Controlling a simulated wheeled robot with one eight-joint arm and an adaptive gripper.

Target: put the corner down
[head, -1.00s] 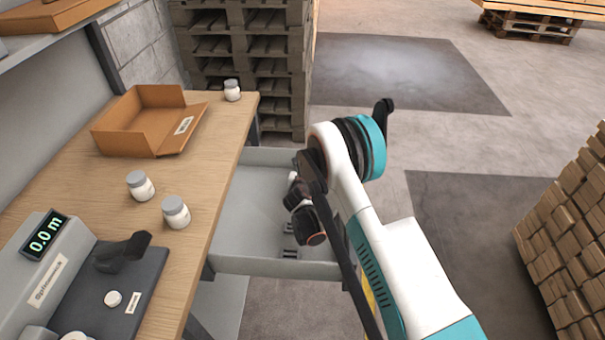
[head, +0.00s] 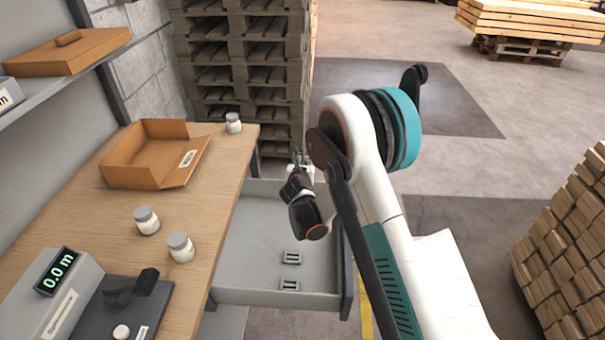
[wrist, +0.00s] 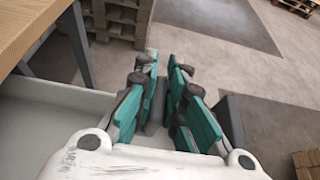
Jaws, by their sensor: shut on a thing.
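My gripper (head: 298,164) is over the far part of the open grey drawer (head: 270,297) beside the bench. In the wrist view its teal-padded fingers (wrist: 163,68) point away from me, shut on a grey piece (wrist: 156,102), which I take to be the corner. Most of that piece is hidden by the fingers, so its shape is unclear. In the head view the held piece cannot be made out clearly. Two small grey slotted pieces lie on the drawer floor, one farther (head: 291,258) and one nearer (head: 289,285).
The wooden bench (head: 95,225) stands left with an open cardboard box (head: 130,172), several white jars (head: 181,247) and a scale (head: 60,290). Stacked pallets (head: 243,80) stand behind the drawer. Stacked wood (head: 570,235) is at right. The drawer's middle is clear.

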